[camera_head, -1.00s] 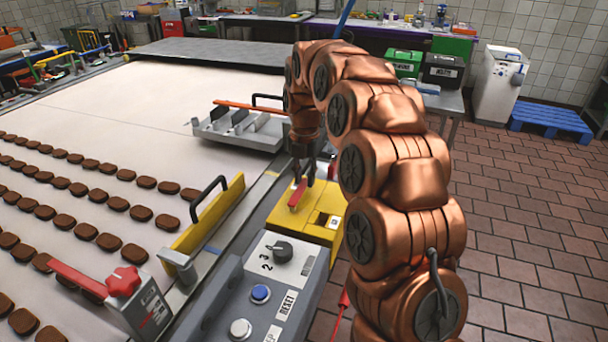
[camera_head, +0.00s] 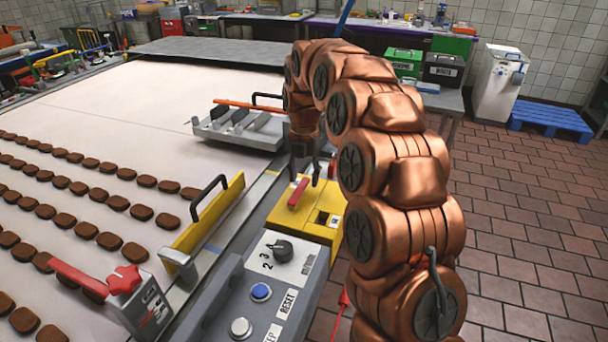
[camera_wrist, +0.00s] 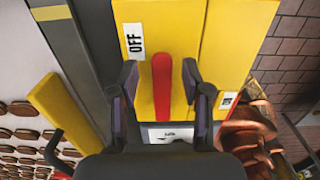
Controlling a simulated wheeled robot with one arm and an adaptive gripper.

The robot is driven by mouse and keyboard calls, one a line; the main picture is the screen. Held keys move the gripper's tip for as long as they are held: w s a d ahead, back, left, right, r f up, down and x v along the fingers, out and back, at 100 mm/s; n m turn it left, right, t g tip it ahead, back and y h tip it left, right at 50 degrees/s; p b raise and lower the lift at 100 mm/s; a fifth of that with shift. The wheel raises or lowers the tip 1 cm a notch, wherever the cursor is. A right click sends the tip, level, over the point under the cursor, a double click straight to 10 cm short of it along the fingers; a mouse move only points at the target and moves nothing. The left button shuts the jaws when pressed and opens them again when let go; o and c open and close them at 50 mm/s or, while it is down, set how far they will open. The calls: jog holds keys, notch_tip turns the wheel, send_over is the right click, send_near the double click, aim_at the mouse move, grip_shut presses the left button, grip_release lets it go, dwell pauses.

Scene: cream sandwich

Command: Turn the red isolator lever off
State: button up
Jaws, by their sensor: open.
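The red isolator lever (camera_head: 298,192) lies on top of a yellow box (camera_head: 284,217) beside the conveyor. In the wrist view the lever (camera_wrist: 162,85) runs straight up and down the picture, with a white OFF label (camera_wrist: 134,40) up and left of its upper end. In the wrist view my gripper (camera_wrist: 158,80) is open, one finger on each side of the lever, with visible gaps on both sides.
A grey control box with a black dial (camera_head: 279,250) and buttons stands nearer. Tiled floor (camera_head: 520,240) is open at the right.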

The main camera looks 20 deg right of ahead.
aim_at(304, 181)
notch_tip(304, 181, up, 12)
dwell(0.9)
dwell(0.4)
